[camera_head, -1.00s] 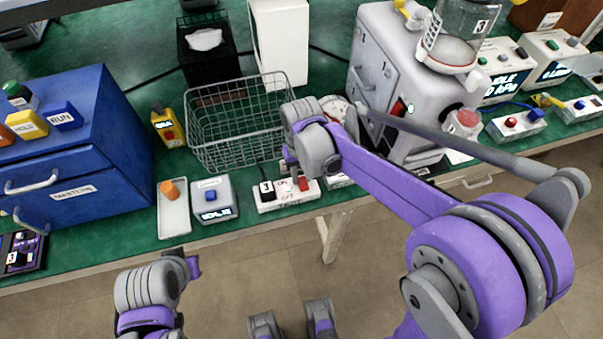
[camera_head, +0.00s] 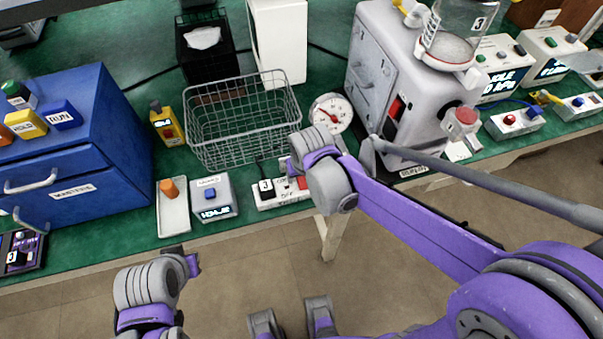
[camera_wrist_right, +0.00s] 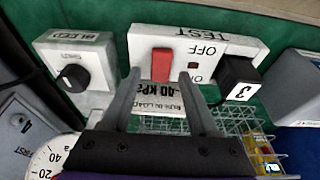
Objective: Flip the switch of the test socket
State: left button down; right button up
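The test socket (camera_head: 268,200) is a white strip at the bench's front edge, its right end hidden by my right wrist. In the right wrist view the test socket (camera_wrist_right: 222,47) shows a red rocker switch (camera_wrist_right: 161,66), a small dark indicator, an OFF label and a black plug marked 3 (camera_wrist_right: 238,82). My right gripper (camera_wrist_right: 160,76) is open and empty, its two grey fingertips apart on either side of the red switch in that view. Contact cannot be told. My left arm (camera_head: 148,288) is low in front of the bench; its fingers cannot be made out.
A wire basket (camera_head: 240,120) stands behind the socket, with a dial gauge (camera_head: 331,113) to its right. A bleed knob box (camera_wrist_right: 75,70) sits beside the socket in the wrist view.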

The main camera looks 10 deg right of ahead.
jog(key=p+v, duration=0.1)
jog(key=v, duration=0.9)
jog(key=shift+r+p, duration=0.3)
jog(key=shift+r, duration=0.05)
jog(key=shift+s, duration=0.2)
jog(key=s+d+f+t+p, duration=0.1)
jog(key=s+d+p, duration=0.1)
jog(key=s+d, duration=0.4)
jog(key=s, duration=0.4)
jog(key=shift+f+t+p, duration=0.35)
jog(key=shift+t+p, duration=0.05)
jog(key=shift+s+d+f, duration=0.25)
jog(key=shift+s+f, duration=0.05)
jog(key=shift+s, duration=0.3)
jog(key=shift+c, duration=0.2)
